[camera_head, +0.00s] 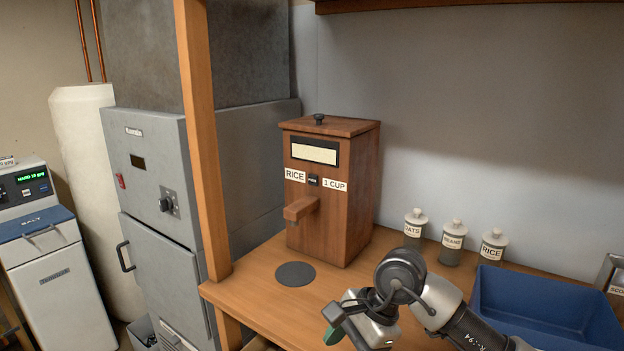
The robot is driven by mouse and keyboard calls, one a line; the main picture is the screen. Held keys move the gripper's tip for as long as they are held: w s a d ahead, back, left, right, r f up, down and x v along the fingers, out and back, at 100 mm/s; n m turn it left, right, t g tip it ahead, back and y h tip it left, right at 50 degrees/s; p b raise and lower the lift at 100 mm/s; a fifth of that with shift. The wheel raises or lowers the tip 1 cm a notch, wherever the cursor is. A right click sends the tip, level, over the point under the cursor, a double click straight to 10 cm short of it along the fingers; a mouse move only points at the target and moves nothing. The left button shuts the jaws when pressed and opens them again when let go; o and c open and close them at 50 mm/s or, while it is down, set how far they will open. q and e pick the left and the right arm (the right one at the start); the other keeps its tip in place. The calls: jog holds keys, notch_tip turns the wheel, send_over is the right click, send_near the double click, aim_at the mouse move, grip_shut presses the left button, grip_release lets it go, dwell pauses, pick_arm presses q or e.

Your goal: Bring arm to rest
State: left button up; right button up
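My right arm (462,322) comes in from the lower right and reaches over the wooden counter. Its gripper (340,322) points to the left and down at the picture's bottom edge. It is in front of the wooden rice dispenser and right of the dark round pad. A dark green part shows at the gripper's end, and I cannot tell whether the fingers are apart or shut. No held object can be made out. My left gripper is not in view.
A wooden rice dispenser (331,215) stands on the counter (248,289), with a dark round pad (295,274) before it. Several labelled jars (451,245) stand along the wall. A blue bin (545,305) is close right of my arm. A wooden post (203,140) rises left.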

jog(key=s+a+r+m+y, duration=0.65)
jog(key=a+y, duration=0.25)
jog(key=y, duration=0.4)
jog(key=w+d+r+m+t+h, duration=0.15)
jog(key=d+m+t, duration=0.25)
jog(key=m+t, duration=0.4)
jog(key=w+d+m+t+h, duration=0.1)
jog(key=d+m+t+h, duration=0.15)
jog(key=m+t, duration=0.55)
jog(key=w+d+r+m+t+h, duration=0.15)
jog(key=d+m+t, duration=0.3)
jog(key=m, duration=0.75)
jog(key=s+d+f+m+g+h, duration=0.25)
jog(key=d+f+m+h, duration=0.65)
jog(key=f+m+h, duration=0.5)
jog(key=s+d+f+m+g, duration=0.2)
jog(key=s+f+m+g, duration=0.4)
jog(key=s, duration=0.4)
jog(key=s+d+f+m+g, duration=0.2)
jog(key=s+f+m+g, duration=0.2)
jog(key=s+f+g, duration=0.5)
notch_tip(320, 180, down, 25)
jog(key=s, duration=0.2)
jog(key=s+d+f+n+g, duration=0.1)
jog(key=s+d+f, duration=0.2)
jog(key=s+f, duration=1.3)
jog(key=shift+y, duration=0.35)
jog(key=shift+d, duration=0.1)
jog(key=shift+c, duration=0.7)
jog(key=shift+s, duration=0.1)
